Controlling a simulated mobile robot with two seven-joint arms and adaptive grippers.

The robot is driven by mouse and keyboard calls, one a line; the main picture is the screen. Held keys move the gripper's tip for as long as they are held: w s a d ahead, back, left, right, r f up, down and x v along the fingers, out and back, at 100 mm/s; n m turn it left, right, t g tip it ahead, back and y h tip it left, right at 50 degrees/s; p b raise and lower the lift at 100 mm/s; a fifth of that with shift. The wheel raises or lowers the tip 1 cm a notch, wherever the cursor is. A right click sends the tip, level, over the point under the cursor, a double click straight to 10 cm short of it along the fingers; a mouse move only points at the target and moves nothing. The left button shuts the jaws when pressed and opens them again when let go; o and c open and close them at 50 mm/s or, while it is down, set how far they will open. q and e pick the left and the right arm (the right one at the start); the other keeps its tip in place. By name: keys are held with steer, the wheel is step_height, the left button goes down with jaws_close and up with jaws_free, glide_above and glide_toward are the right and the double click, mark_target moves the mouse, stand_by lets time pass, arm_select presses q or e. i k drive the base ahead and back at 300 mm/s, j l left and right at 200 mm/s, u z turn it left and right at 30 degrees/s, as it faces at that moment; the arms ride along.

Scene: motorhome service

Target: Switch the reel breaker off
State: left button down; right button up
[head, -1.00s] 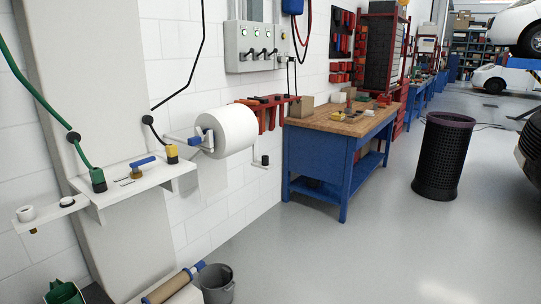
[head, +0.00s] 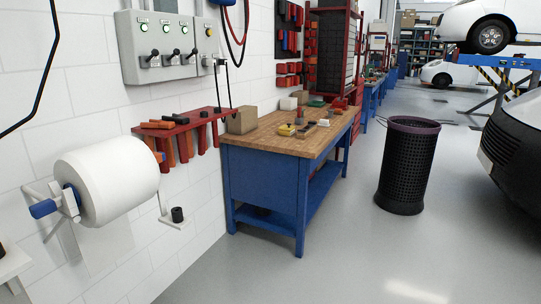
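A grey breaker panel (head: 172,48) is mounted on the white wall at the upper left of the head view. It carries several black lever switches (head: 172,54) in a row, with green lights above most of them and a yellow one at the right end. I cannot read the labels, so I cannot tell which lever is the reel breaker. Neither of my grippers is in view.
A large paper roll (head: 108,180) on a bracket sticks out at the left. A red rack (head: 180,122) with tools juts out below the panel. A blue workbench (head: 265,185) and a black mesh bin (head: 407,165) stand right. The grey floor between them is clear.

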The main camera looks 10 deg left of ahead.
mark_target(154, 52)
steer(key=i+u, duration=0.1)
steer(key=i, duration=0.5)
steer(key=i+l+u, duration=0.1)
steer(key=i, duration=0.45)
steer(key=i+l+u, duration=0.1)
steer(key=i, duration=0.5)
steer(key=i+l+u, duration=0.2)
steer(key=i, duration=0.15)
steer(key=i+l+u, duration=0.25)
steer(key=i+j, duration=0.05)
steer(key=i, duration=0.05)
